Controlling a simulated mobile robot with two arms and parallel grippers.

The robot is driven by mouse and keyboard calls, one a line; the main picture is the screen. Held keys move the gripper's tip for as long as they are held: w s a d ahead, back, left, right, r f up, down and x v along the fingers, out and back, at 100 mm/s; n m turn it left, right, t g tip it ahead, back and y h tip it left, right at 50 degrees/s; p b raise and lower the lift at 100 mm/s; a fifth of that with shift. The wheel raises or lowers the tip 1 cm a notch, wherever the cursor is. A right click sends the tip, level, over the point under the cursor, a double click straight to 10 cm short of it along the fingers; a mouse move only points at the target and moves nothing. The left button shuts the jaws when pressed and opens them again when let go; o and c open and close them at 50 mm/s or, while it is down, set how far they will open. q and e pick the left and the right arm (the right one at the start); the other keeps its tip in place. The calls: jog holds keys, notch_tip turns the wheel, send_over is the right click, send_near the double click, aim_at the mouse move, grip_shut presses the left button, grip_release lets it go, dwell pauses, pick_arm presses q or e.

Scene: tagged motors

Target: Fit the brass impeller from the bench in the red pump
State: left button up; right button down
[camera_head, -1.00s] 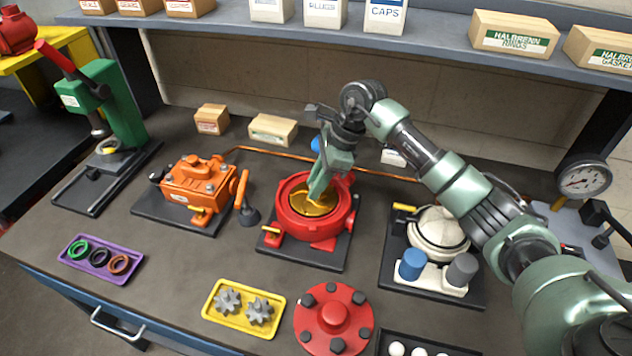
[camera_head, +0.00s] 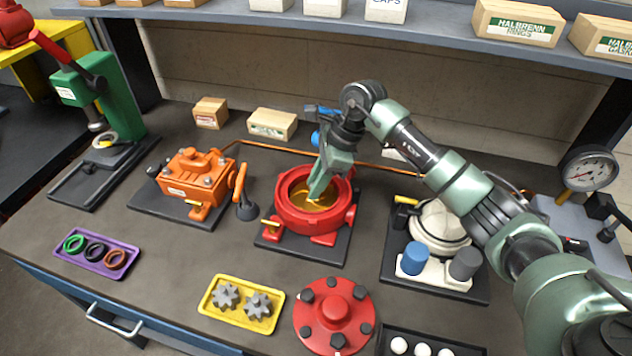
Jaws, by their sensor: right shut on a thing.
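The red pump (camera_head: 287,219) stands open on a dark base plate in the middle of the bench. The brass impeller (camera_head: 313,197) shows inside its round housing, partly hidden by my gripper and the rim. My right gripper (camera_head: 318,192) reaches down into the housing and is shut on the impeller. I cannot tell whether the impeller is fully seated. A red round cover with dark bolts (camera_head: 335,313) lies on the bench in front of the pump. My left gripper is not in view.
An orange pump (camera_head: 195,183) stands left, a white pump (camera_head: 440,228) right. A yellow tray (camera_head: 214,311) with grey gears and a purple tray (camera_head: 86,266) with rings lie in front. A green press (camera_head: 108,98) stands far left. A shelf (camera_head: 420,35) hangs behind.

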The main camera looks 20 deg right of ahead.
jog(key=shift+f+b, duration=0.75)
jog(key=shift+f, duration=0.1)
jog(key=c, duration=1.1)
grip_release()
jog(key=shift+f, duration=0.1)
jog(key=shift+r+p, duration=1.3)
jog(key=shift+r, duration=1.75)
